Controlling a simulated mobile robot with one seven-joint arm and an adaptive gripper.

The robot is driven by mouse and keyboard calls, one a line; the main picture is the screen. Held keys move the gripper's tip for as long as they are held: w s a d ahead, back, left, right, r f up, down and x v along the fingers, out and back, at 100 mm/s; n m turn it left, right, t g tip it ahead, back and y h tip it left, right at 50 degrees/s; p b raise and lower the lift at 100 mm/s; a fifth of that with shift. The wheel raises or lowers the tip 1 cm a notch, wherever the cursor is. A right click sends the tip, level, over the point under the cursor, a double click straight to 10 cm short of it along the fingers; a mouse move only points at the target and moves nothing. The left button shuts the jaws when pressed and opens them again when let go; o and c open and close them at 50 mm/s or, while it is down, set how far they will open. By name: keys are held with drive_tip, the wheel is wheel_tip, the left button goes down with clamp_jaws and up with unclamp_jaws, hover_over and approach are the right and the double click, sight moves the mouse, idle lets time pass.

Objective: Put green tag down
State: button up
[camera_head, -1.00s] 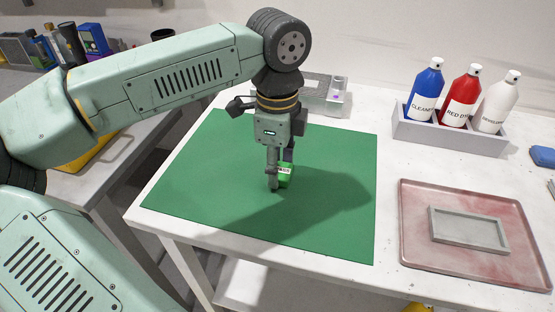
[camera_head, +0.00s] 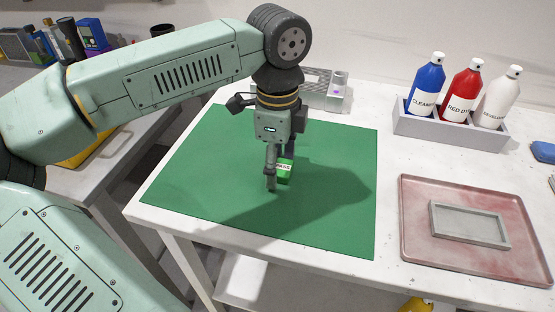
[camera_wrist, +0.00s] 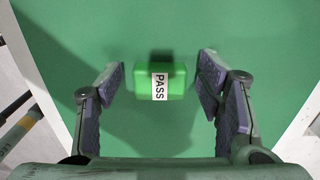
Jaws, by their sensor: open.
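The green tag (camera_head: 284,172) is a small green block with a white label reading PASS. It lies on the green mat (camera_head: 200,190) on the white table. In the wrist view the tag (camera_wrist: 160,80) sits between the two fingers, with a gap on each side. My gripper (camera_wrist: 161,82) is open around it and touches neither side. In the head view my gripper (camera_head: 278,178) is low over the mat, and its fingers partly hide the tag.
A grey tray (camera_head: 450,137) holds blue, red and white bottles at the back right. A pinkish tray (camera_head: 420,253) with a grey frame (camera_head: 470,226) lies at the right. A grey metal fixture (camera_head: 335,99) stands behind the mat. The mat around the tag is clear.

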wheel_tip(320, 180, up, 12)
drive_tip(key=shift+r+b, duration=0.15)
drive_tip(key=shift+b, duration=0.2)
